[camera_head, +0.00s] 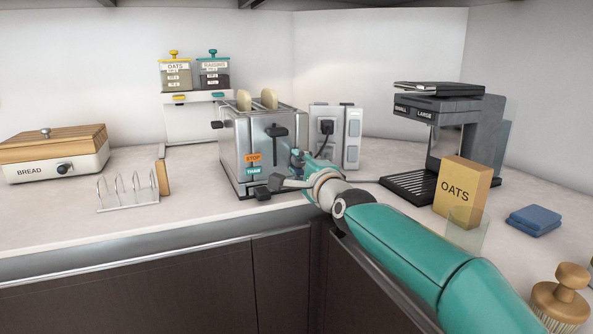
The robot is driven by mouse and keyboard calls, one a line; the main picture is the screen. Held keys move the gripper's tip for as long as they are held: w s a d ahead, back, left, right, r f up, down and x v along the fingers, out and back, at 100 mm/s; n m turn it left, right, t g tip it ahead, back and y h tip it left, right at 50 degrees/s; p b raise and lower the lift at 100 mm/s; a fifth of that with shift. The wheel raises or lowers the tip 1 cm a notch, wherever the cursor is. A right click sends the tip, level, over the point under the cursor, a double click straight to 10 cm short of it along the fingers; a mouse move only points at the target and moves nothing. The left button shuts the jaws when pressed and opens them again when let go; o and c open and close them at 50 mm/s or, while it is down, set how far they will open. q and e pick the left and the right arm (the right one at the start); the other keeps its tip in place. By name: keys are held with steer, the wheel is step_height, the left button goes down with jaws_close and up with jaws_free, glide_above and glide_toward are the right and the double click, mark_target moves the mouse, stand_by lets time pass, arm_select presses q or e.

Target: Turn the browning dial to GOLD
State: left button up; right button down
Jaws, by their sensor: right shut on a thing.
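A steel toaster (238,150) stands on the counter with two bread slices (269,98) in its top slots. Its front has a black lever (277,131), an orange STOP button (252,157) and a teal THAW button (252,170). My right gripper (297,160) is at the right part of the toaster's front, shut on the browning dial. The gripper hides the dial and its markings, so I cannot read its setting. My left gripper is not in view.
A power socket block (353,140) stands just right of the toaster. A coffee machine (455,120) and an OATS box (461,190) are farther right. A toast rack (127,192) and a bread bin (55,157) are left.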

steer(key=m, duration=0.5)
steer(key=shift+d+f, duration=0.1)
steer(key=shift+f, duration=0.1)
steer(key=shift+f+m, duration=0.1)
steer(key=shift+m, duration=0.4)
steer(key=shift+f, duration=0.1)
steer(key=c, duration=0.9)
jaws_free()
steer(key=shift+w, duration=0.1)
steer(key=shift+r, duration=0.3)
